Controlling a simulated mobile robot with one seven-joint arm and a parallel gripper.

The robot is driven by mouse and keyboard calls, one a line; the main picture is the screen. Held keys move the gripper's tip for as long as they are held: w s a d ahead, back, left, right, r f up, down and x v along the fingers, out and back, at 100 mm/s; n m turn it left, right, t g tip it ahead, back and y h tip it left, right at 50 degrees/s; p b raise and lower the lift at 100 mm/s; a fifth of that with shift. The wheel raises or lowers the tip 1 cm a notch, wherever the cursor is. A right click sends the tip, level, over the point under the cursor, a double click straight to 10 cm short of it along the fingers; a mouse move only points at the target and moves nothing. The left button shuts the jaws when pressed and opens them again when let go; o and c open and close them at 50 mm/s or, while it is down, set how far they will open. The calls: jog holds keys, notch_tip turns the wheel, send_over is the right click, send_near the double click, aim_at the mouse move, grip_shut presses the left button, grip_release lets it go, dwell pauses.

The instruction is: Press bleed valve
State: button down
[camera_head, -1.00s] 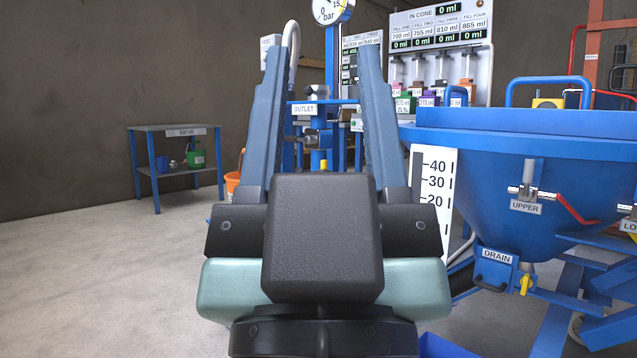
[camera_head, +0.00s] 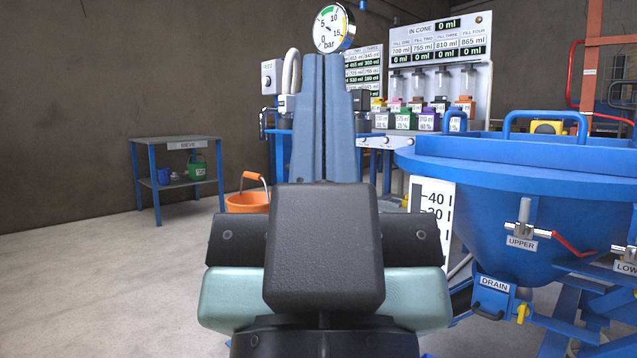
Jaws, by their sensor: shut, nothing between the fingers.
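My gripper (camera_head: 327,60) is shut and empty, its two blue-grey fingers together and pointing up and away in the middle of the view. No part labelled as the bleed valve can be made out. The round pressure gauge (camera_head: 333,28), marked in bar, stands just behind and above the fingertips. The blue stand (camera_head: 282,150) below it is largely hidden behind my fingers, and so is the outlet area. I cannot tell how far the fingertips are from the stand.
A large blue cone vessel (camera_head: 510,200) with UPPER and DRAIN valves fills the right side. An orange bucket (camera_head: 247,202) stands left of my gripper. The floor at left is clear. A dosing panel (camera_head: 440,60) is behind.

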notch_tip(320, 180, up, 26)
jog(key=p, duration=2.4)
jog(key=shift+r, duration=0.15)
